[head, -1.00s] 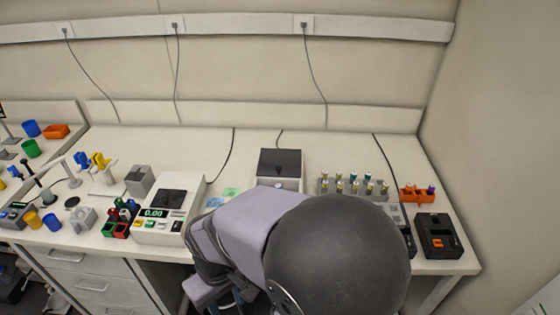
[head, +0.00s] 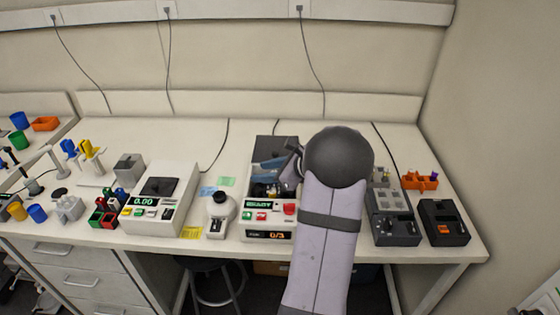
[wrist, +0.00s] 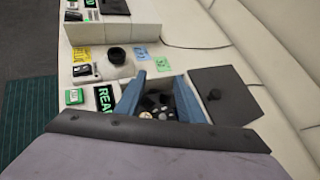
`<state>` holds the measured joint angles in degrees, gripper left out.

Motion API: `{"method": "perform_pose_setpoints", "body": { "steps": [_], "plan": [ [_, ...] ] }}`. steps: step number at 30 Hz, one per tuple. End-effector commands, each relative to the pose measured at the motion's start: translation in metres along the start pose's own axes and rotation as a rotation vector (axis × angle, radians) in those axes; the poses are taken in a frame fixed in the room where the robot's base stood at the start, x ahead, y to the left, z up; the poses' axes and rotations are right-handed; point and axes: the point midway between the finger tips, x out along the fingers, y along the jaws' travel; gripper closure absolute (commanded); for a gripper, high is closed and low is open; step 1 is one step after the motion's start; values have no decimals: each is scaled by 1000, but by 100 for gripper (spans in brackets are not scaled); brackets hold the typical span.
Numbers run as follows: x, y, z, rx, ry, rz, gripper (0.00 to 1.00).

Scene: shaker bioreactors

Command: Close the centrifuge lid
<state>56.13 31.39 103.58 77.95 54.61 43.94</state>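The centrifuge (head: 257,228) stands at the middle of the bench, its front panel lit. Its dark lid (head: 275,145) is raised open at the back; in the wrist view the lid (wrist: 228,97), with a black knob, is right of the open chamber (wrist: 160,101). Tubes or rotor parts show inside the chamber. My gripper (wrist: 160,78) has its two blue fingers spread apart with nothing between them, over the chamber and short of the lid. In the head view my gripper (head: 270,173) is partly hidden by my arm.
A white device reading 0.00 (head: 155,207) and a small black-topped device (head: 220,212) stand left of the centrifuge. A grey device (head: 393,222), a black box (head: 443,223) and an orange rack (head: 421,181) are to the right. The bench behind is mostly clear.

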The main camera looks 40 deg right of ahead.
Motion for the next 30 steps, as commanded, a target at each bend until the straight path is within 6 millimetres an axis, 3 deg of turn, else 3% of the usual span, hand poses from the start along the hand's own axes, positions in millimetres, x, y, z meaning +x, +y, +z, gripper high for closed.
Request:
{"method": "perform_pose_setpoints", "body": {
  "steps": [1,3,7,12,17,30],
  "plan": [
    [-9,-28,-14,87,-33,-67,65],
    [-21,-56,-23,180,-77,-138,65],
    [-37,-86,-32,274,-130,-212,65],
    [-43,-94,-34,303,-147,-234,65],
    [-36,-95,-32,301,-146,-231,65],
    [15,-108,-25,297,-144,-229,65]
  ]
}}
